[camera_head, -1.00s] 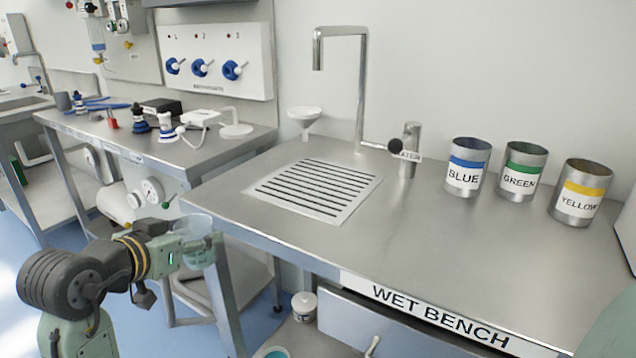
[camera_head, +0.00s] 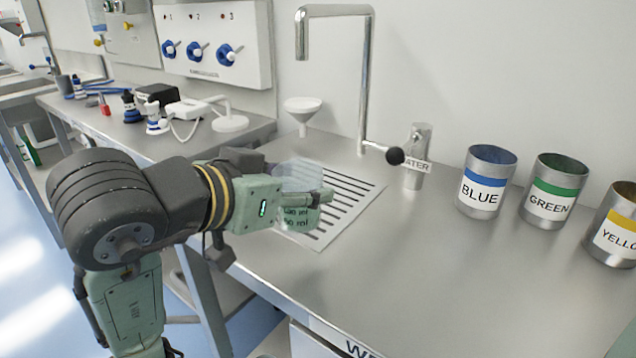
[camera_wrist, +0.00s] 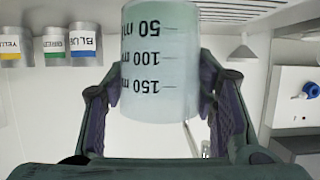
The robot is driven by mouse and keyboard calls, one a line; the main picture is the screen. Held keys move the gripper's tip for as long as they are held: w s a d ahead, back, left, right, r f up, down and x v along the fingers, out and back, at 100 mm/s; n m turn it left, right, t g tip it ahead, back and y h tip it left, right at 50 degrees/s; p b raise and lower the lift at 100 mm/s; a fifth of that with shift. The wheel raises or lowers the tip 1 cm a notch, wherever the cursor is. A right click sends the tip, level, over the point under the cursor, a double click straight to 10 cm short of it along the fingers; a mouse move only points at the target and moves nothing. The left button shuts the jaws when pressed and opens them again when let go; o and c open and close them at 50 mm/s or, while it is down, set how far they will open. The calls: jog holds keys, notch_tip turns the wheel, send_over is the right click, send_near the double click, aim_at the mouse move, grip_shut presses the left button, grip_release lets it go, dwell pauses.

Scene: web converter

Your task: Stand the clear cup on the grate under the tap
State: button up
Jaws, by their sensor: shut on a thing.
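My gripper (camera_head: 318,195) is shut on the clear cup (camera_head: 298,178), a see-through beaker with dark volume marks. In the wrist view the cup (camera_wrist: 160,70) sits between both fingers and its printing reads upside down. In the head view the cup is in front of the slotted grate (camera_head: 350,215) and hides part of it; it looks held above the bench. The tap (camera_head: 368,80) rises behind the grate, with its spout (camera_head: 301,40) pointing down. Whether the cup touches anything below cannot be seen.
A water valve with a black knob (camera_head: 395,156) stands right of the tap. Blue (camera_head: 480,195), green (camera_head: 548,200) and yellow (camera_head: 612,235) labelled cans line the right. A white funnel (camera_head: 303,106) is behind the grate. The bench's front middle is clear.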

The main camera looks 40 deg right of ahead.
jog(key=shift+w+d, duration=0.1)
jog(key=shift+d, duration=0.1)
jog(key=w+d, duration=0.3)
jog(key=w, duration=0.1)
jog(key=w+d+f+p, duration=0.1)
jog(key=w+d, duration=0.2)
jog(key=w, duration=0.1)
jog(key=w+d+p, duration=0.1)
jog(key=w+d, duration=0.2)
jog(key=w, duration=0.1)
jog(key=shift+w+f, duration=0.15)
jog(key=shift+w, duration=0.2)
jog(key=shift+w+f, duration=0.1)
jog(key=shift+f, duration=0.05)
jog(key=shift+f+p, duration=0.4)
jog(key=shift+f, duration=1.25)
jog(key=shift+f, duration=0.1)
jog(key=shift+f, duration=0.15)
jog(key=o, duration=1.1)
jog(key=shift+o, duration=0.2)
